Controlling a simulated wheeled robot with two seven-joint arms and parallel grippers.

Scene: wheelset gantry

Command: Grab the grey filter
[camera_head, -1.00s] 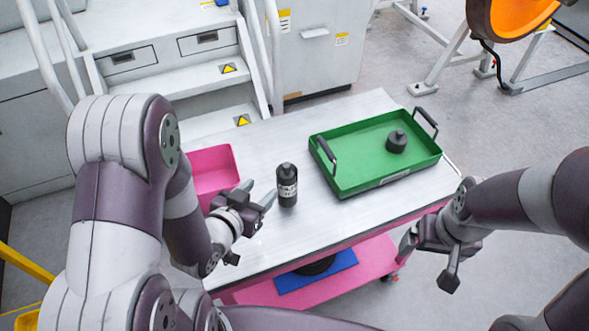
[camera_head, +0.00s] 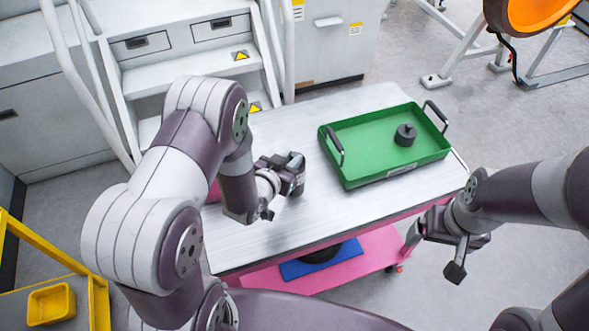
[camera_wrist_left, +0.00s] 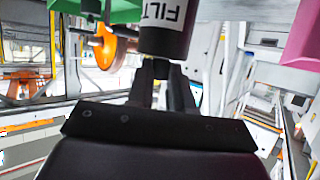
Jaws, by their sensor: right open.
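The grey filter is a dark bottle with a white label reading "FILT". It shows upside down at the top middle of the left wrist view (camera_wrist_left: 168,28). My left gripper (camera_head: 290,175) is over the left half of the table in the head view. In the left wrist view its two fingers close in at the filter's lower end in the picture and look shut on it. In the head view the gripper hides the filter, so I cannot tell whether it touches the table. My right gripper (camera_head: 433,256) is open and empty off the table's right front edge.
A green tray (camera_head: 357,172) with two black handles stands on the table's right half, with a small dark round part (camera_head: 405,135) in it. A pink bin (camera_head: 213,192) is mostly hidden behind my left arm. The table's front middle (camera_head: 330,215) is clear.

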